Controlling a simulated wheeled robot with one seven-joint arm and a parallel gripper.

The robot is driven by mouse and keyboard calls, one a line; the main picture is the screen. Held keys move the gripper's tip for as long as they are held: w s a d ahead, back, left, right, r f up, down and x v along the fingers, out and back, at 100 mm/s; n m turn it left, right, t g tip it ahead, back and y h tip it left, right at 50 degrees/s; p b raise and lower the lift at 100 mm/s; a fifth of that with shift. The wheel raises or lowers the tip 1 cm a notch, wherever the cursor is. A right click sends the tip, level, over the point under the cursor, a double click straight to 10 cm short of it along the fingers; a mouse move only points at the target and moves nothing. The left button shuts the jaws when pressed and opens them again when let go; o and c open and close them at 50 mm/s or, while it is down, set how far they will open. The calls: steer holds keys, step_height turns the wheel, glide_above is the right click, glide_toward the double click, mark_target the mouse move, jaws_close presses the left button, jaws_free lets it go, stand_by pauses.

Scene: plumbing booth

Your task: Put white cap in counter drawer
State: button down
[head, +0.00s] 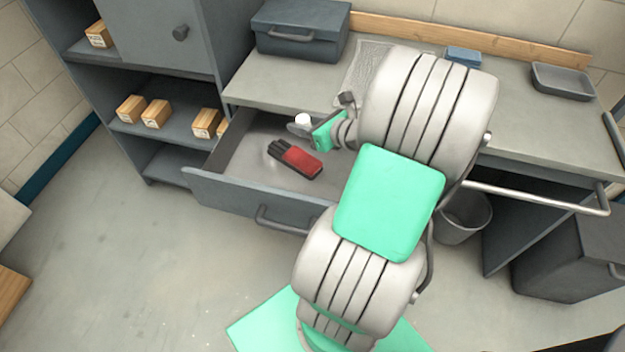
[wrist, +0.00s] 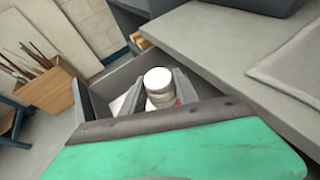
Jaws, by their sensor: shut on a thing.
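The white cap (head: 302,119) is held between the fingers of my gripper (head: 303,127), above the open counter drawer (head: 236,198). In the wrist view the cap (wrist: 157,80) stands upright between the two grey fingertips (wrist: 162,92), with the drawer (wrist: 98,103) below and behind it. My gripper is shut on the cap. The drawer is pulled out, and a red and black glove-like item (head: 296,158) lies inside. My arm hides the drawer's right end.
The countertop (head: 262,82) lies behind, with a grey toolbox (head: 301,30), a mesh mat (head: 366,65), a blue box (head: 463,57) and a grey tray (head: 563,82). Shelves with small boxes (head: 156,114) stand left. A bin (head: 462,218) is under the counter.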

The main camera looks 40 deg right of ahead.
steer(key=s+d+f+m+h+b, duration=0.2)
steer(key=s+d+f+b, duration=0.15)
steer(key=s+d, duration=0.3)
steer(key=s+d+f+m+h+b, duration=0.1)
steer(key=s+d+f+h+b, duration=0.15)
steer(key=s+d+b, duration=0.35)
steer(key=b, duration=0.2)
glide_above(335, 154)
steer(key=s, duration=0.1)
steer(key=shift+y, duration=0.45)
step_height(335, 154, down, 9)
steer(key=shift+s+r, duration=0.1)
steer(key=shift+s, duration=0.05)
steer(key=shift+w+f, duration=0.4)
steer(key=shift+f, duration=0.1)
steer(key=f, duration=0.1)
steer(key=f+b, duration=0.1)
steer(key=f, duration=0.1)
steer(key=shift+w+f+b, duration=0.25)
steer(key=shift+f+b, duration=0.15)
steer(key=shift+r, duration=0.15)
steer(key=c, duration=0.9)
jaws_free()
